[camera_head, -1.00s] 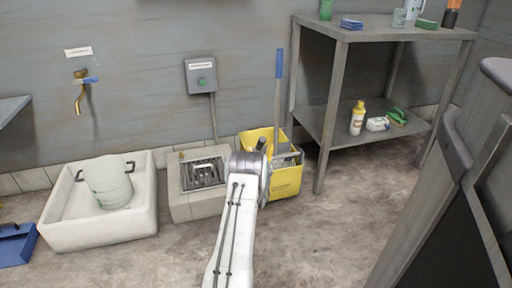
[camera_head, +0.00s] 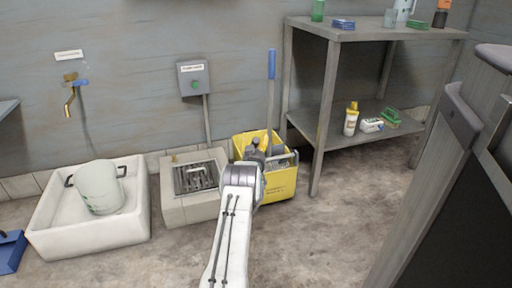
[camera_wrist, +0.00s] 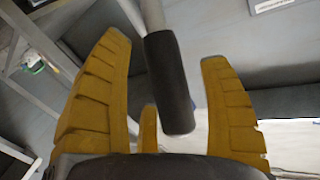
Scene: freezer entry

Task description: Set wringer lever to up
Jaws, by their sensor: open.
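The wringer lever (camera_wrist: 170,85) shows in the wrist view as a grey rod with a dark cylindrical grip. My gripper (camera_wrist: 164,49) is open, with its yellow fingers on either side of the grip; gaps show between grip and fingers. In the head view, my arm reaches to the yellow mop bucket (camera_head: 284,186) with its grey wringer, and hides part of it. My gripper and the lever cannot be clearly told apart there.
A blue-topped pole (camera_head: 271,65) stands upright at the bucket. A metal shelf (camera_head: 322,88) stands right of it. A floor drain block (camera_head: 190,210) and white basin (camera_head: 95,240) with a pail (camera_head: 98,187) lie left. A grey door (camera_head: 425,195) is at right.

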